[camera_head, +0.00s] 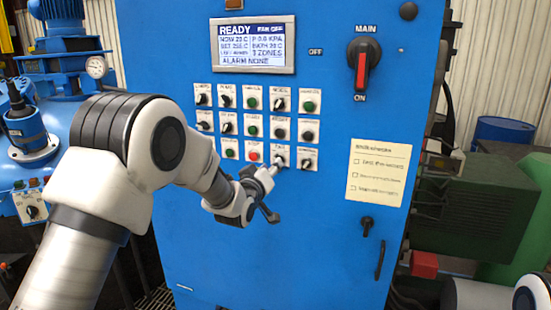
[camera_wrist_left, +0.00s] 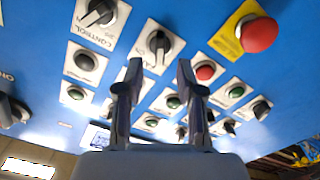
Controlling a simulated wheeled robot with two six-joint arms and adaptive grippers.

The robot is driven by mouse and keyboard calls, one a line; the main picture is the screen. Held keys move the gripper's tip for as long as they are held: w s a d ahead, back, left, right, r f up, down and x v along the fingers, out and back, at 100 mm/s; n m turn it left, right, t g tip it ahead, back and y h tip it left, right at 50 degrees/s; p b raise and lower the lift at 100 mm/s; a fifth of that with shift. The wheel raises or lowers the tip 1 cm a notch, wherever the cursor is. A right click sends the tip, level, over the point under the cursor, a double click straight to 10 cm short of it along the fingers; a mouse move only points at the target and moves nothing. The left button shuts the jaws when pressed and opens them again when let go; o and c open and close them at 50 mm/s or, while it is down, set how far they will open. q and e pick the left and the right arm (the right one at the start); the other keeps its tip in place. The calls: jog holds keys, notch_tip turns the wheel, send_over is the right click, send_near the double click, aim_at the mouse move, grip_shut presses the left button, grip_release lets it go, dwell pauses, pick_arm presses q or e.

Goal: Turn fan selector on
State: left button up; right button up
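The fan selector (camera_head: 280,155) is a black knob on a white plate in the bottom row of the blue cabinet's controls. Its label is too small to read surely, but the display (camera_head: 253,45) reads "FAN OFF". My left gripper (camera_head: 271,170) is at this selector, partly covering its plate. In the left wrist view, the two fingers (camera_wrist_left: 158,80) stand apart with nothing between them. The selector (camera_wrist_left: 159,44) shows just beyond the fingertips, roughly centred between them; contact cannot be told. My right gripper is out of view.
A red button (camera_head: 254,156) and another selector (camera_head: 307,163) flank the fan selector closely. In the left wrist view, a red mushroom button (camera_wrist_left: 258,34) on a yellow plate is nearby. The main switch (camera_head: 362,65) is at upper right. The lower cabinet face is mostly clear.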

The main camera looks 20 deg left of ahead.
pick_arm(q)
jog(key=w+p, duration=0.1)
jog(key=w, duration=0.3)
jog(key=shift+w+d, duration=0.1)
jog(key=shift+w, duration=0.05)
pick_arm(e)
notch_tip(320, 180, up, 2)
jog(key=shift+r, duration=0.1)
pick_arm(q)
grip_shut()
jog(key=shift+f, duration=0.1)
